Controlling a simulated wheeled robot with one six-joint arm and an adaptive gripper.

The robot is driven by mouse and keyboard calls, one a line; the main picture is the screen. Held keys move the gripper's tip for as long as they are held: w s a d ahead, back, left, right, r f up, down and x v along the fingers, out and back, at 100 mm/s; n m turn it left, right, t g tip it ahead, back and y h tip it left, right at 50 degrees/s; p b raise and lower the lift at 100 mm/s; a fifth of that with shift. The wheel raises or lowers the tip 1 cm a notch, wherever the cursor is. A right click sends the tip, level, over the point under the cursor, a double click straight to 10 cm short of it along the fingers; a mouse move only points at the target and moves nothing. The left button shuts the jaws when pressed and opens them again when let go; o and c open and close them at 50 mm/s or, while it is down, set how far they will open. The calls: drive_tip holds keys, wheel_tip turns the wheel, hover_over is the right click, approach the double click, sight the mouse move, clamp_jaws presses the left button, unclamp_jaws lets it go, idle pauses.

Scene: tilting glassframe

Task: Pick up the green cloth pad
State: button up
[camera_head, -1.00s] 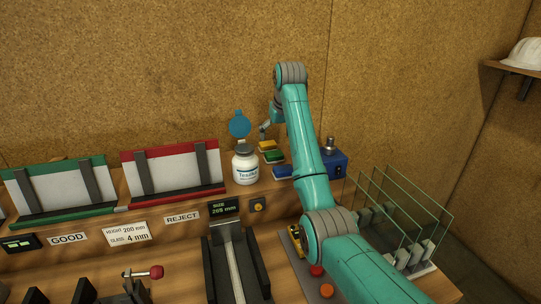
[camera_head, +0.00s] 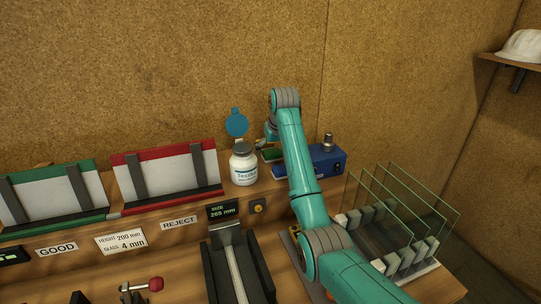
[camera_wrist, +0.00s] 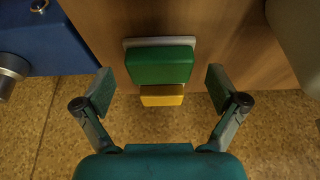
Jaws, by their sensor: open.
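The green cloth pad (camera_wrist: 160,66) lies near the middle of the wrist view, with a yellow pad (camera_wrist: 162,95) right beside it, toward my gripper. A pale grey edge (camera_wrist: 158,42) shows along the green pad's far side. In the head view, the green pad (camera_head: 271,155) shows only partly, behind my arm and beside the white bottle. My gripper (camera_wrist: 159,88) is open and empty. Its two fingers stand apart to the left and right of the pads, with gaps on both sides. In the head view my gripper (camera_head: 268,138) is small and partly hidden by my wrist.
A blue box (camera_wrist: 35,35) with a metal knob (camera_wrist: 10,72) stands left of the pads in the wrist view. A white bottle (camera_head: 243,168) stands close by on the shelf. Upright glass panes (camera_head: 405,205) stand in a rack at the right.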

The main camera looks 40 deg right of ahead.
sight(273, 152)
drive_tip(key=c, duration=1.2)
drive_tip(key=shift+r, duration=0.1)
wheel_tip(273, 152, up, 10)
drive_tip(key=shift+f, duration=0.1)
